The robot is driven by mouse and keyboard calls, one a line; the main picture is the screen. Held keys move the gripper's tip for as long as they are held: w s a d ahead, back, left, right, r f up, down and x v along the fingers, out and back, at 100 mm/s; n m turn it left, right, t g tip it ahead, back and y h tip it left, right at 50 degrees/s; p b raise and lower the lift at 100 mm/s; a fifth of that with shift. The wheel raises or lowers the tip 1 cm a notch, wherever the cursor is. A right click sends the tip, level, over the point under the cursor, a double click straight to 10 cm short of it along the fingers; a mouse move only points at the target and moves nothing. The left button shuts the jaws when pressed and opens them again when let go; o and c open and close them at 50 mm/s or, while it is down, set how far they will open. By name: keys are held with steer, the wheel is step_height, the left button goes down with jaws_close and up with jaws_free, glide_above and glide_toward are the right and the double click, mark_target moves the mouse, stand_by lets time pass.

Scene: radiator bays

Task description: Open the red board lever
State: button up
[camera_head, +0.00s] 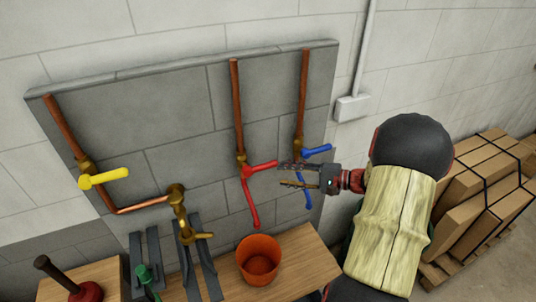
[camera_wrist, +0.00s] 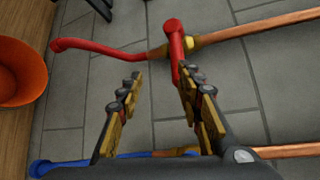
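The red board lever (camera_head: 262,166) sticks out to the right from a brass valve on the middle copper pipe, and a red spout (camera_head: 252,203) hangs below it. My gripper (camera_head: 282,175) is right of the lever, fingers open and pointing left. The upper finger's tip is close to the lever's free end. In the wrist view the red lever (camera_wrist: 176,48) lies ahead of the open fingers (camera_wrist: 160,82), its near end by the right fingertip. I cannot tell whether they touch. Nothing is held.
A blue lever (camera_head: 317,150) and blue spout (camera_head: 304,190) are just behind my gripper. A yellow lever (camera_head: 104,178) is far left on the grey board (camera_head: 180,110). An orange bucket (camera_head: 258,262) stands on the wooden bench below. Strapped boxes (camera_head: 490,190) are at right.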

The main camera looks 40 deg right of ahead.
mark_target(266, 166)
steer(key=shift+w+d+r+n+t, duration=0.15)
steer(key=shift+r+n+t, duration=0.1)
steer(key=shift+r, duration=0.35)
steer(key=shift+w+a+r+n+t, duration=0.15)
steer(key=shift+r+n, duration=0.1)
steer(key=shift+r, duration=0.35)
steer(key=shift+a, duration=0.1)
steer(key=x, duration=0.7)
steer(key=shift+w+a, duration=0.15)
steer(key=shift+w, duration=0.1)
steer(key=c, duration=0.4)
jaws_close()
